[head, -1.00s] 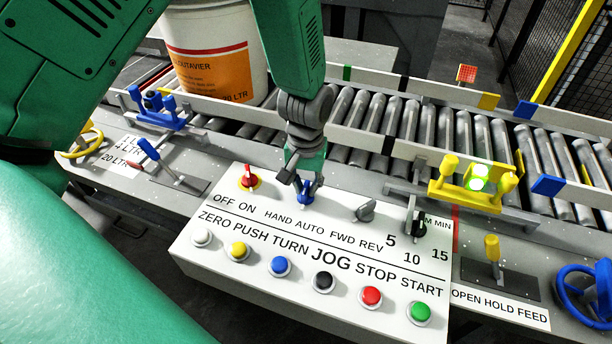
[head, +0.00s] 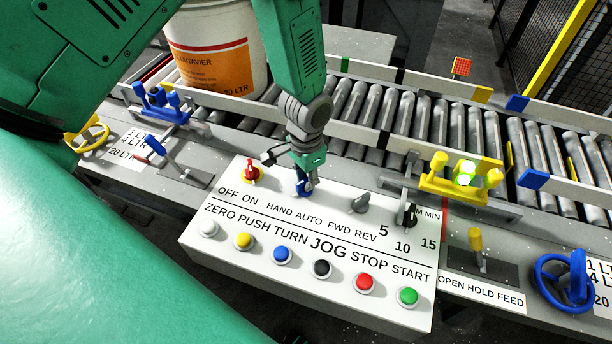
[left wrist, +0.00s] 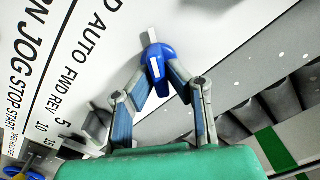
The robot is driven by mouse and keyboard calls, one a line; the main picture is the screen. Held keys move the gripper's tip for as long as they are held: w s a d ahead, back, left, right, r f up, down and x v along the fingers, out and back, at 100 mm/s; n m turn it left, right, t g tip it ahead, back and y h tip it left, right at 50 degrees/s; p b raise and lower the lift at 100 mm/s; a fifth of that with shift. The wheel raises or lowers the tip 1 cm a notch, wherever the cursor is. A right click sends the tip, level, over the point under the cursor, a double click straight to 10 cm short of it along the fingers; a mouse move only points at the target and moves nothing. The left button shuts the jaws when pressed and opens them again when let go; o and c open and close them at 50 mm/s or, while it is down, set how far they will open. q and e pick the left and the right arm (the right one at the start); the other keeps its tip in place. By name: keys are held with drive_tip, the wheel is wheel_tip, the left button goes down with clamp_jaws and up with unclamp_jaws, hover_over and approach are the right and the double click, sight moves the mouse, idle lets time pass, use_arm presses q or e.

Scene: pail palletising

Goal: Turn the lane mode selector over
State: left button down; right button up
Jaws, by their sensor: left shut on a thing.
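The lane mode selector is a blue knob (head: 305,188) with a white mark, above the HAND AUTO lettering on the white sloping panel (head: 225,262). My left gripper (head: 303,184) comes down on it from above and partly hides it in the head view. In the left wrist view the blue knob (left wrist: 156,68) sits between the tips of my left gripper (left wrist: 160,72), which is shut on it. The knob's white mark shows between the fingers. Which word it points at is hard to tell. My right gripper is not in view.
A red knob (head: 253,174) stands left of the gripper and a grey knob (head: 360,203) right. Several push buttons line the panel's lower edge. Behind are the roller conveyor (head: 400,125) and a white pail (head: 215,25). A yellow fixture (head: 455,185) stands to the right.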

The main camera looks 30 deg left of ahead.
use_arm(q)
drive_tip(key=shift+w, duration=0.3)
drive_tip(key=shift+d, duration=0.1)
drive_tip(key=c, duration=1.6)
unclamp_jaws()
drive_tip(key=shift+r, duration=0.15)
wheel_tip(320, 180, up, 12)
drive_tip(key=shift+f, duration=0.25)
